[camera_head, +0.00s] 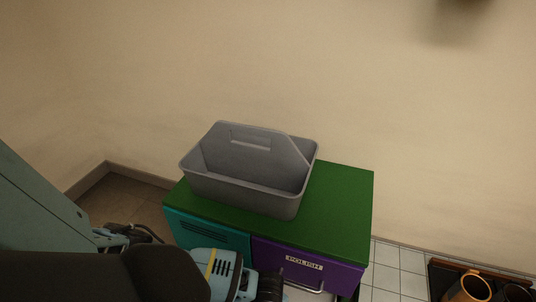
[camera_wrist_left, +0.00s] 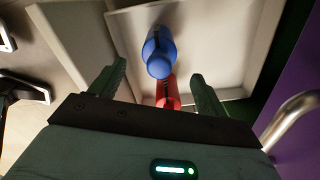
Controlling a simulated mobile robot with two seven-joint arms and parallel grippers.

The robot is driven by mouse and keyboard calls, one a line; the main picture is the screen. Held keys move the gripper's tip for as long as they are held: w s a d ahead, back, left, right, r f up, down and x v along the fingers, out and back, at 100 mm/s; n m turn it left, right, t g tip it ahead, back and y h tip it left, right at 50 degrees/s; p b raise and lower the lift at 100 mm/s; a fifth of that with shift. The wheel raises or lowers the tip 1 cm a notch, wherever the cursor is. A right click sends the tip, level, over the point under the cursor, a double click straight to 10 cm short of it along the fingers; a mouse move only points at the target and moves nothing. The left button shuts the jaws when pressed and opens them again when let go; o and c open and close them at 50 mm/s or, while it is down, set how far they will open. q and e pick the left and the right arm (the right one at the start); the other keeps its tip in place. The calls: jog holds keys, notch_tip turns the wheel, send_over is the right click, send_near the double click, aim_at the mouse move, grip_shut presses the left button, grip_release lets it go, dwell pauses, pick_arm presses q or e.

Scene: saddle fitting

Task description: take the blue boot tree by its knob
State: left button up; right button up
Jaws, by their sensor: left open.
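In the left wrist view the blue boot tree (camera_wrist_left: 154,49) lies in a pale, walled compartment, with its rounded knob end towards my gripper. A red object (camera_wrist_left: 172,91), perhaps another boot tree, lies close to it on the near side; I cannot tell whether they touch. My left gripper (camera_wrist_left: 158,72) is open, its two green fingers apart on either side of the blue knob and the red piece in the picture. Nothing is held. How far the fingertips are from the knob is unclear. The boot tree is hidden in the head view. My right gripper is not in view.
A grey tote (camera_head: 245,200) stands on the green-topped cabinet (camera_head: 342,205). Its purple drawer front (camera_head: 275,257) is labelled POLISH. A metal handle (camera_wrist_left: 287,117) is right of my gripper in the wrist view. A dark container with an orange-rimmed cylinder (camera_head: 470,289) sits at lower right.

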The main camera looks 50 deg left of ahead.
pick_arm(q)
jog(key=shift+s+a+f+b, duration=0.1)
jog(key=shift+f+b, duration=1.65)
jog(key=shift+f, duration=1)
jog(key=c, duration=1.5)
